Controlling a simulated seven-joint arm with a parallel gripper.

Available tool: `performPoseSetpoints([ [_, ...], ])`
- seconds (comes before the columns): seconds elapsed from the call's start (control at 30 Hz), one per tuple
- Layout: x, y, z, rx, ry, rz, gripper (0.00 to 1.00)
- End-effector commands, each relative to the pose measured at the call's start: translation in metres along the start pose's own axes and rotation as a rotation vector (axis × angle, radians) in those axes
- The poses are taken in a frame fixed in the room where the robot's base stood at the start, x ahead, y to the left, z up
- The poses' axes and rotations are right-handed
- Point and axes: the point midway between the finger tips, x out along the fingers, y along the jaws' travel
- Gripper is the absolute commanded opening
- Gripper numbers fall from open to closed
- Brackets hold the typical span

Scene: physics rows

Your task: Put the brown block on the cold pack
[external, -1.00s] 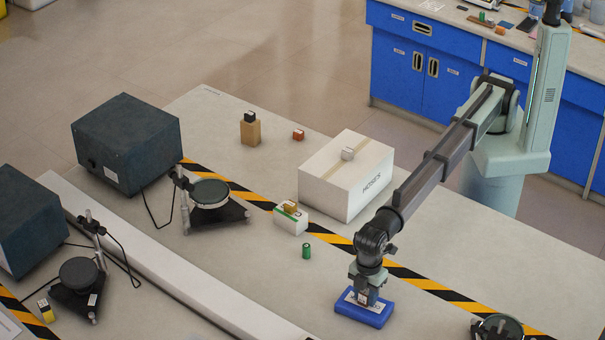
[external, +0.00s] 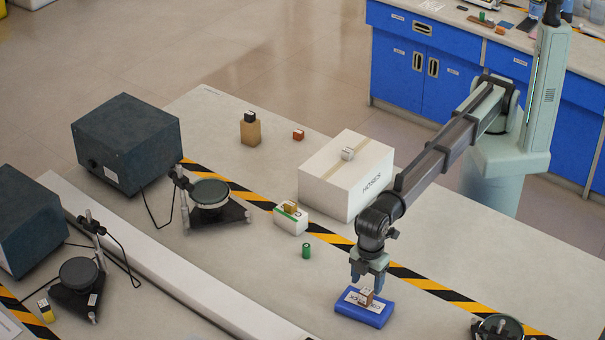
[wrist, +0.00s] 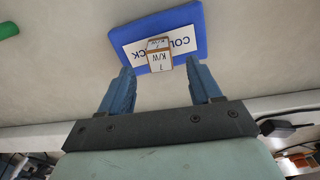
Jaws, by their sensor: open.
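The blue cold pack (external: 362,310) lies flat on the table at the lower middle right, with a white label. It also shows in the wrist view (wrist: 195,20). The small brown block (external: 366,297) rests on top of the cold pack. In the wrist view the block (wrist: 160,57) shows labelled faces and sits over the pack's white label. My gripper (external: 369,283) is just above the block, apart from it. In the wrist view my gripper's fingers (wrist: 163,78) are spread and empty, with the block beyond their tips.
A green cylinder (external: 306,251) and a white box with a green stripe (external: 291,219) stand to the left. A large white carton (external: 345,177) is behind. A round device (external: 497,327) is at the lower right. The table between the pack and cylinder is clear.

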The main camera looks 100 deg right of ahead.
Motion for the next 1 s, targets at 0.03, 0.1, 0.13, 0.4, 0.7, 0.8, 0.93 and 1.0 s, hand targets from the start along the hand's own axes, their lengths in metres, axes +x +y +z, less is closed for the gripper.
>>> performPoseSetpoints([
  [0.03,-0.010,0.000,-0.001,0.000,0.001,0.000,0.64],
  [0.1,-0.023,0.000,-0.001,0.000,0.002,0.000,0.64],
  [0.13,-0.028,0.000,-0.001,0.000,0.002,0.000,0.64],
  [0.4,-0.059,0.000,0.000,0.000,0.000,0.000,0.64],
  [0.7,-0.065,0.000,0.000,0.000,-0.001,0.000,0.64],
  [0.8,-0.065,0.000,0.000,0.000,-0.001,0.000,0.64],
  [0.93,-0.065,0.000,0.000,0.000,-0.001,0.000,0.64],
  [1.0,-0.065,0.000,0.000,0.000,0.000,0.000,0.64],
])
